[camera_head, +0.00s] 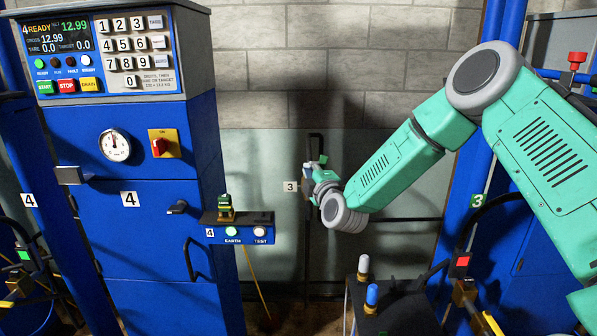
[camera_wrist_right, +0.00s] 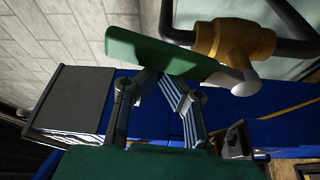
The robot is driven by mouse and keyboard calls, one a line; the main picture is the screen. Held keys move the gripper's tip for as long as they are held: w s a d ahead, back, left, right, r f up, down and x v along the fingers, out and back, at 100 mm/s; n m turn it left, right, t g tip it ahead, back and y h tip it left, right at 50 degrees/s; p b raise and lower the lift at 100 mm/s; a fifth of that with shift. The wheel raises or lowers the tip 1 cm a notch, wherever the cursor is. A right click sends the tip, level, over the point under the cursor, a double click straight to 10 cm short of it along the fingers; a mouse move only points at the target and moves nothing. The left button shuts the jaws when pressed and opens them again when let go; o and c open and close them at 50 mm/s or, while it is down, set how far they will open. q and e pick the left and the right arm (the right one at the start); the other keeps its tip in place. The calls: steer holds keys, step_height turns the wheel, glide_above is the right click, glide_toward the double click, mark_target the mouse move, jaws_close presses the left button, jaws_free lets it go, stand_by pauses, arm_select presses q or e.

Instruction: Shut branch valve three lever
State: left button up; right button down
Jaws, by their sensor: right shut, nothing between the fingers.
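Branch valve three is on the back wall in the head view, beside a white plate marked 3 (camera_head: 290,187). My right gripper (camera_head: 322,178) is at the valve and hides most of it. In the right wrist view the valve has a brass body (camera_wrist_right: 235,40) on a dark pipe, with a green lever bar (camera_wrist_right: 165,55) in front. My right gripper (camera_wrist_right: 150,78) is shut and empty, with its fingertips close to the lever's underside. Their ends are partly hidden by the bar, so I cannot tell whether they touch it. My left gripper is not in view.
A blue scale cabinet (camera_head: 150,240) marked 4 stands at the left, with a small shelf (camera_head: 240,234) jutting toward the valve. A dark stand with a white-tipped and a blue-tipped knob (camera_head: 371,296) is at the bottom. Blue posts stand at the right.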

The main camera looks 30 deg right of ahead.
steer(key=shift+s+d, duration=0.2)
steer(key=shift+d, duration=0.05)
steer(key=shift+s+d+f+m+t+h+b, duration=0.1)
steer(key=shift+s+d+m+t+h+b, duration=0.15)
steer(key=shift+m, duration=0.2)
steer(key=shift+s+d+m+t+h+b, duration=0.15)
steer(key=shift+m+b, duration=0.15)
steer(key=shift+m, duration=0.15)
arm_select(q)
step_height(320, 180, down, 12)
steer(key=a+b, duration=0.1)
steer(key=b, duration=0.9)
steer(key=shift+b, duration=0.3)
arm_select(e)
steer(key=s+d+f+m+h, duration=0.4)
steer(key=d+f+m+h, duration=0.1)
steer(key=m, duration=1.1)
steer(key=shift+d+f+h, duration=0.2)
steer(key=shift+f+h, duration=0.2)
steer(key=shift+h, duration=0.2)
